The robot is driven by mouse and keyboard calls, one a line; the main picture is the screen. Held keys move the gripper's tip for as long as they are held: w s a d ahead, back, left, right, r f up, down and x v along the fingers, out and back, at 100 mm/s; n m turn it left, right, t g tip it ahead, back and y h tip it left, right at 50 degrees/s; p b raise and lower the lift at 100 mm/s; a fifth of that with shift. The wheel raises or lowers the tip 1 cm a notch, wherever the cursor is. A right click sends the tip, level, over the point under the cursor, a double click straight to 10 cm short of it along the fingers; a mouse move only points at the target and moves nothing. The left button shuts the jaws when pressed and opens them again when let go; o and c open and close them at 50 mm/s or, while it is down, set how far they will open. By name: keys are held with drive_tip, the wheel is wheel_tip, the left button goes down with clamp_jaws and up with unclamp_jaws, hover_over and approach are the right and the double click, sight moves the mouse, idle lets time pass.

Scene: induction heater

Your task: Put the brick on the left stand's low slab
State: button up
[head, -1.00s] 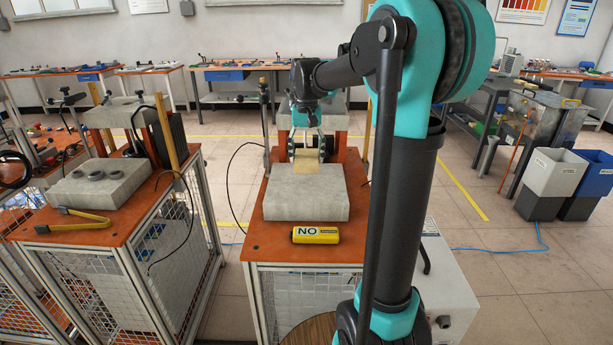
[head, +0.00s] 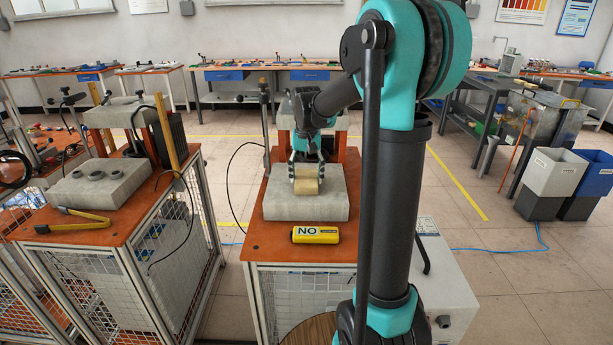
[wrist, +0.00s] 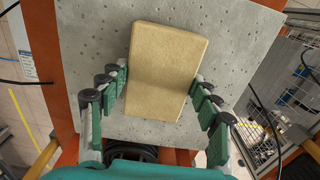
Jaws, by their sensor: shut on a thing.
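My gripper (head: 306,169) is shut on a tan brick (head: 307,186) over the low grey slab (head: 280,207) of the middle stand. The wrist view shows the brick (wrist: 168,70) tilted between the two padded fingers, with the slab (wrist: 95,50) behind it. I cannot tell whether the brick touches that slab. The left stand's low slab (head: 128,180) is a thick grey block on an orange tabletop, with 3 dark round pieces on it. The gripper is to the right of the left stand.
Yellow-handled tongs (head: 82,216) lie in front of the left slab. A yellow "NO" block (head: 315,235) lies in front of the middle slab. Upright posts and upper slabs (head: 120,112) stand behind the low slabs. A black cable (head: 140,235) hangs at the left stand's right side.

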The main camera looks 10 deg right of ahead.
sight(306, 178)
drive_tip(key=o, duration=1.3)
drive_tip(key=shift+o, duration=0.2)
wheel_tip(306, 178, up, 12)
drive_tip(key=shift+r, duration=0.15)
